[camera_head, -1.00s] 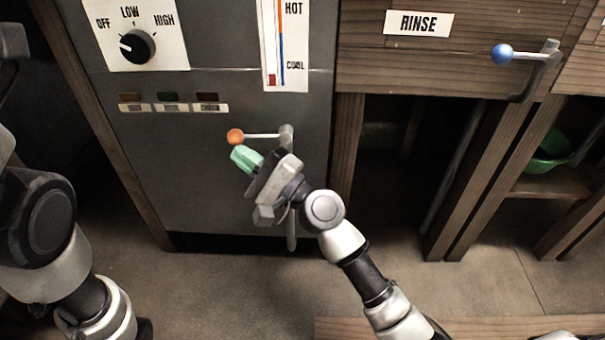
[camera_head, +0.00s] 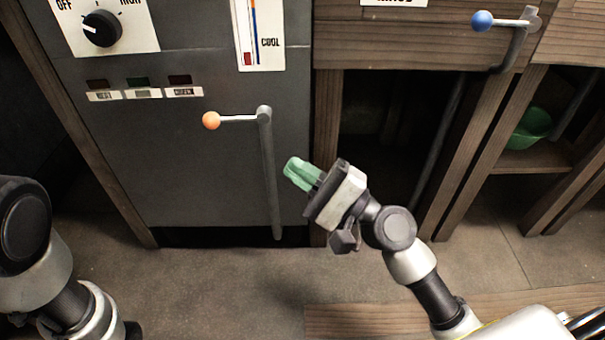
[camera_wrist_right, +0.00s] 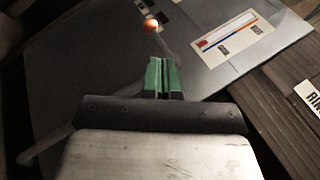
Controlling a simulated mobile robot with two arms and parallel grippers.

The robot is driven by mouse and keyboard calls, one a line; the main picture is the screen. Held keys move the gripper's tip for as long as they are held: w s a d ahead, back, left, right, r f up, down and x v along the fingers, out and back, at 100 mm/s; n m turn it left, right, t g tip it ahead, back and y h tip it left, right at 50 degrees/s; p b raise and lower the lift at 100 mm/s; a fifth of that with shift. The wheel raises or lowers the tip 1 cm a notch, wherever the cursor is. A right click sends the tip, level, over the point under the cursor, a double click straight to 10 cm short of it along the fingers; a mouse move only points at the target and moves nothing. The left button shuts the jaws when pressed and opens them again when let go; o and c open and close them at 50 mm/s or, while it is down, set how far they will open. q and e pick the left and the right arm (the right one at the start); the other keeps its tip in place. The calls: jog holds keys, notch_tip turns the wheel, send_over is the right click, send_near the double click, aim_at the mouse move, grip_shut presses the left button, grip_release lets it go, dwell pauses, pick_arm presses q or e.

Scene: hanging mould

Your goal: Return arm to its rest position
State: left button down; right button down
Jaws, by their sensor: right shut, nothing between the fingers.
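My right gripper (camera_head: 300,173) has green fingers and is shut with nothing between them. It hangs in the air in front of the grey cabinet's right edge, to the right of and below the orange-knobbed lever (camera_head: 211,120), apart from it. In the right wrist view the green fingertips (camera_wrist_right: 163,70) are together, and the orange knob (camera_wrist_right: 151,25) shows beyond them. My left arm (camera_head: 45,260) shows at the left edge of the head view, but its gripper is out of view.
The grey cabinet (camera_head: 190,170) carries a black dial (camera_head: 103,28) and a temperature gauge (camera_head: 247,40). A blue-knobbed lever (camera_head: 482,20) sticks out at the upper right. A green bowl (camera_head: 530,128) stands on a wooden shelf at the right. The floor (camera_head: 220,285) in front is open.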

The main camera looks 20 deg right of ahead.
jog(key=shift+s+d, duration=0.2)
dwell(0.3)
